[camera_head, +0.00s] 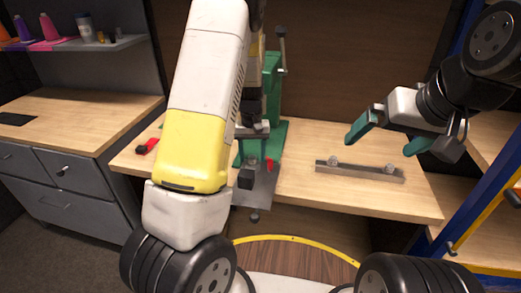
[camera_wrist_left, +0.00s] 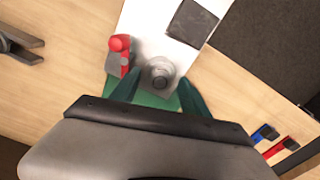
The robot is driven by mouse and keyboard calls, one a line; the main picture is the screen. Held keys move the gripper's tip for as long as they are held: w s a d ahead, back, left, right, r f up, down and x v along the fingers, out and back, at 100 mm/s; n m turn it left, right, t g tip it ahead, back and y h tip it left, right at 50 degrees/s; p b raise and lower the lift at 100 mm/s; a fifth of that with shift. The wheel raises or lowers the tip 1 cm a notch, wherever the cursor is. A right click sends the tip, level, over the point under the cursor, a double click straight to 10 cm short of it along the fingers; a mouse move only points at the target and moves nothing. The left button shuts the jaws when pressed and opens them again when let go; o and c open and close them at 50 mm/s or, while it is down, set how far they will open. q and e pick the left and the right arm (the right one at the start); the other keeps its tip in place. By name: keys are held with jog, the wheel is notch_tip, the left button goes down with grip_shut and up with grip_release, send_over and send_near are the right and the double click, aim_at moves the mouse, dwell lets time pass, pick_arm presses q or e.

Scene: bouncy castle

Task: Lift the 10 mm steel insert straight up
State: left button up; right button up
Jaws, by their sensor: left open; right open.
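The steel insert, a short round grey piece (camera_wrist_left: 160,73), stands upright on a pale metal plate (camera_wrist_left: 146,20) in the left wrist view. My left gripper (camera_wrist_left: 160,84) is open, with one green finger on each side of the insert. I cannot tell whether either finger touches it. In the head view my left gripper (camera_head: 253,148) is over the green stand (camera_head: 273,110), partly behind my left arm, and the insert is hard to make out there. My right gripper (camera_head: 391,138) is open and empty above the right of the bench.
A red-topped clamp (camera_wrist_left: 118,56) stands close beside the insert. A steel bar with two knobs (camera_head: 360,171) lies on the bench to the right. A red-and-black tool (camera_head: 147,146) lies to the left.

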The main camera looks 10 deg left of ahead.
aim_at(252, 157)
pick_arm(q)
jog(key=shift+f, duration=0.25)
grip_shut()
notch_tip(252, 157, up, 10)
dwell(0.6)
